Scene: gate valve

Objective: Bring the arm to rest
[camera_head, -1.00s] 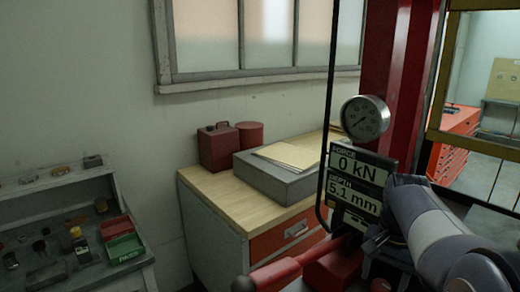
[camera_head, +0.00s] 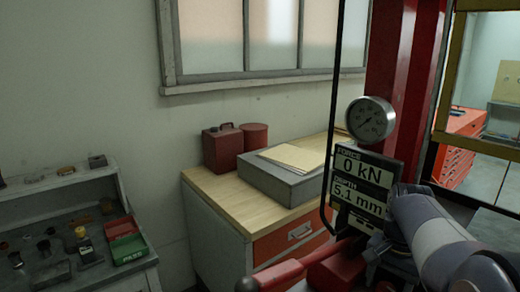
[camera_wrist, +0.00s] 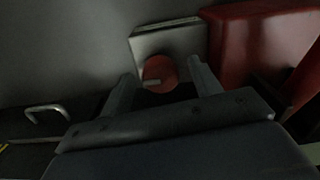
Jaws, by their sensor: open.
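In the wrist view my gripper (camera_wrist: 160,88) has its two fingers spread apart, with nothing seen held between them. Beyond the fingers is a round red part (camera_wrist: 160,72) in front of a pale square plate (camera_wrist: 166,42); a gap between it and the fingers cannot be judged. In the head view my grey arm shows at the lower right, beside the display panel, and the gripper itself cannot be made out there.
A display (camera_head: 364,182) reads 0 kN and 5.1 mm, below a round gauge (camera_head: 371,119) on a red frame (camera_head: 406,75). A red lever (camera_head: 280,272) sticks out at the bottom. A wooden-topped cabinet (camera_head: 220,190) and a shelf of small items (camera_head: 60,215) stand left.

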